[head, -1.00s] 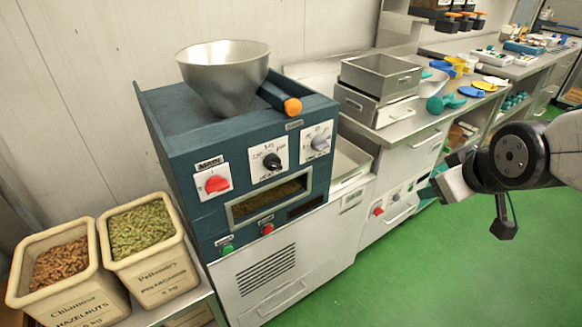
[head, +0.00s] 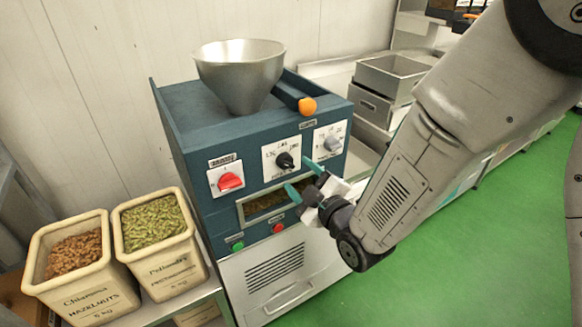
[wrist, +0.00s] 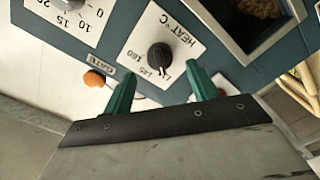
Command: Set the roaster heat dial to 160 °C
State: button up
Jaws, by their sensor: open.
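The roaster (head: 185,125) is a dark blue-green box against the wall. Its heat dial is a black knob (head: 284,160) on a white plate, between a red switch on the left and a grey dial on the right. In the wrist view the black knob (wrist: 159,55) shows on a plate marked "HEAT °C", upside down, with 145 and 160 legible. Its exact pointer setting is hard to read. My gripper (head: 305,178) has green fingers, apart and empty, in front of the panel just right of and below the knob. In the wrist view the fingers (wrist: 163,85) lie either side of the knob, apart from it.
The red switch (head: 229,181) and grey dial (head: 332,143) flank the heat dial. Green (head: 238,246) and red (head: 278,228) buttons sit below the window (head: 262,202). An orange knob (head: 307,106) juts out above. Nut bins stand at left; green floor is clear at right.

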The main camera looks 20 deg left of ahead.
aim_at(289, 167)
jog(key=shift+x, duration=2.35)
jog(key=c, duration=1)
jog(key=shift+m, duration=0.3)
jog(key=m, duration=0.9)
jog(key=shift+m, duration=0.3)
jog(key=m, duration=0.5)
jog(key=shift+m, duration=2.4)
